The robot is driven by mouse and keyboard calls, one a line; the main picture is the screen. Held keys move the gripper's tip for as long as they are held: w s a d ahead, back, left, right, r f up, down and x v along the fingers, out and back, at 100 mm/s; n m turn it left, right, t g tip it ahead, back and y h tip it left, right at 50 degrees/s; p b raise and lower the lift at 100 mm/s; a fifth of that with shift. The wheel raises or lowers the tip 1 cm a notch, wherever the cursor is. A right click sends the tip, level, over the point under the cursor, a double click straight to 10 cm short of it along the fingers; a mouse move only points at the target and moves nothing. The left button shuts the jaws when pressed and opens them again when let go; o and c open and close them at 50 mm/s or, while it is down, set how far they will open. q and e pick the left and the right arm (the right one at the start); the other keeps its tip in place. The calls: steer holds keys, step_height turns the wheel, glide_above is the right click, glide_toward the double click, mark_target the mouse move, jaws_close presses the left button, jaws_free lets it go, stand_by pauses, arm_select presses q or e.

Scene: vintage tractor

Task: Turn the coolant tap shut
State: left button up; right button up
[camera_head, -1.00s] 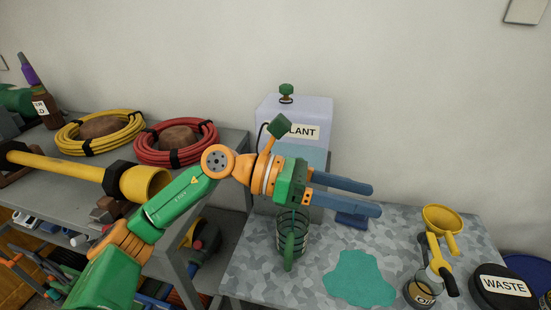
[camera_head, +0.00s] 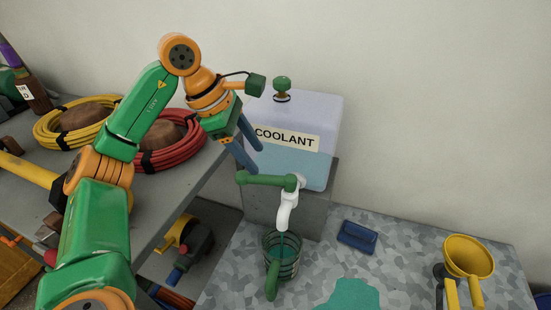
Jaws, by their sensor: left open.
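The coolant tank (camera_head: 325,125) is a pale translucent box labelled COOLANT, with teal liquid in its lower part. Its tap has a white spout (camera_head: 287,207) and a green lever (camera_head: 265,181) that sticks out sideways to the left. A ribbed, green-handled jug (camera_head: 287,267) stands below the spout, with teal coolant showing between spout and jug. My left gripper (camera_head: 255,160) is open and empty, its blue fingers pointing down and right, just above the lever's left end in the picture. Contact is not visible. My right gripper is not in view.
A teal puddle (camera_head: 352,294) lies on the grey mottled bench (camera_head: 400,265). A blue block (camera_head: 358,236) and a yellow funnel (camera_head: 468,256) are to the right. Red (camera_head: 170,155) and yellow (camera_head: 50,130) hose coils lie on the left shelf, under my arm.

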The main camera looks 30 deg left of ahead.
mark_target(263, 175)
arm_select(q)
steer(key=f, duration=0.1)
steer(key=s+d+f, duration=0.1)
steer(key=f, duration=0.1)
steer(key=shift+s+d+f, duration=0.15)
steer(key=shift+d+f, duration=0.05)
steer(key=shift+f, duration=0.1)
steer(key=shift+w+d+f, duration=0.1)
steer(key=shift+w+f, duration=0.45)
steer(key=shift+f, duration=0.05)
steer(key=shift+w+f, duration=0.15)
steer(key=shift+w, duration=0.2)
steer(key=shift+s, duration=0.25)
jaws_close()
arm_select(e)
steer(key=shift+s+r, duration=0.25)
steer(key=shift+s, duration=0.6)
